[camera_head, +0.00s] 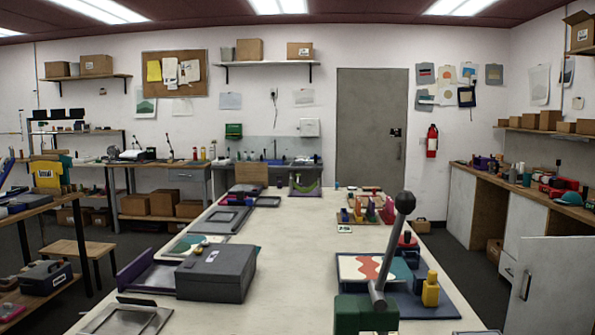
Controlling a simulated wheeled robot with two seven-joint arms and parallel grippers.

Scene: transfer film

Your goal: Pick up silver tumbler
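I cannot make out a silver tumbler with certainty in the head view; several small items on the tables and shelves are too small to tell. A long pale work table (285,262) runs away from me down the middle of the room. Neither of my grippers is in view.
A dark grey box (215,275) stands on the table's near left. A press with a green base (365,314) and a tall ball-topped lever stands near right, beside a yellow bottle (430,290). The table's middle is clear. Side benches line the walls; a wooden stool (78,250) stands left.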

